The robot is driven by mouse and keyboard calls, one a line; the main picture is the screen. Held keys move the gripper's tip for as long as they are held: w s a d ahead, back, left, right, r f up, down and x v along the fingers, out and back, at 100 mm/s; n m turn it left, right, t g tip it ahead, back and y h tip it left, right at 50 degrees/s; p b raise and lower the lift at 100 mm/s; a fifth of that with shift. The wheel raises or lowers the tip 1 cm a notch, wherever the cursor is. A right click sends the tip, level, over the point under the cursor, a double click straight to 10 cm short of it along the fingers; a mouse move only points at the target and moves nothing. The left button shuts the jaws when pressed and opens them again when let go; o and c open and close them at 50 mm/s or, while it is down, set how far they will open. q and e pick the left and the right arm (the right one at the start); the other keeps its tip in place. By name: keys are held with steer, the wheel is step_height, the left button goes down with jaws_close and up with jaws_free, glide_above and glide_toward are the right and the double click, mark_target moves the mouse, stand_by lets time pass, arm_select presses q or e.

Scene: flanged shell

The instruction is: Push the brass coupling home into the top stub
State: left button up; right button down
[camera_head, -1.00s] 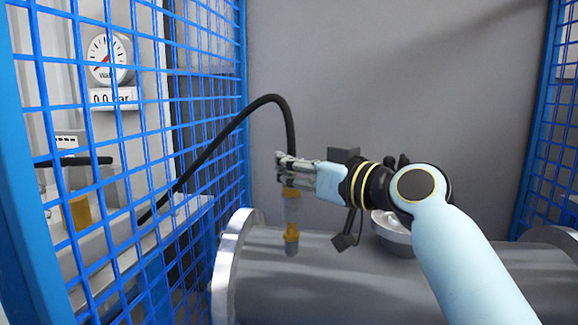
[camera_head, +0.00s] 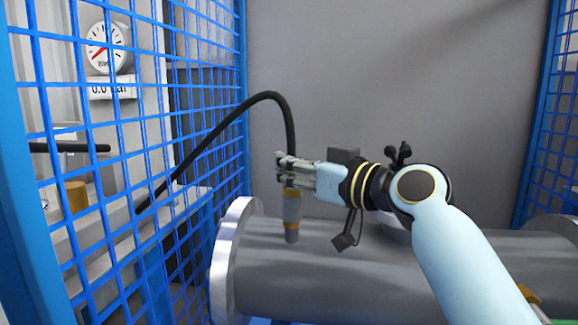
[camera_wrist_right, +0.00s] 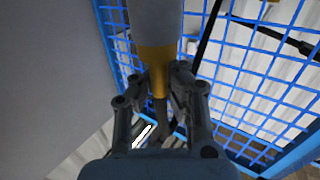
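The brass coupling (camera_head: 291,208) hangs upright at the end of a black hose, a grey sleeve with brass bands. Its lower end meets the short grey top stub (camera_head: 292,237) on the pipe; I cannot tell how deep it sits. My right gripper (camera_head: 281,170) is at the coupling's upper end, where the hose enters, with its fingers closed around it. In the right wrist view the fingers (camera_wrist_right: 160,76) flank the coupling's brass collar (camera_wrist_right: 153,58), with the grey sleeve above and the hose below. My left gripper is not in view.
The large grey flanged pipe (camera_head: 340,275) lies across the front. A white bowl-like fitting (camera_head: 395,228) is partly hidden behind my right arm. Blue mesh fences (camera_head: 215,110) stand left and right. A pressure gauge (camera_head: 108,47) is behind the left mesh.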

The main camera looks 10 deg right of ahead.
steer(key=c, duration=2)
jaws_free()
steer(key=shift+f, duration=0.1)
steer(key=shift+c, duration=0.2)
steer(key=o, duration=0.6)
steer(key=shift+o, duration=0.2)
steer(key=v, duration=1.2)
steer(key=shift+s+f, duration=0.1)
steer(key=shift+f, duration=0.05)
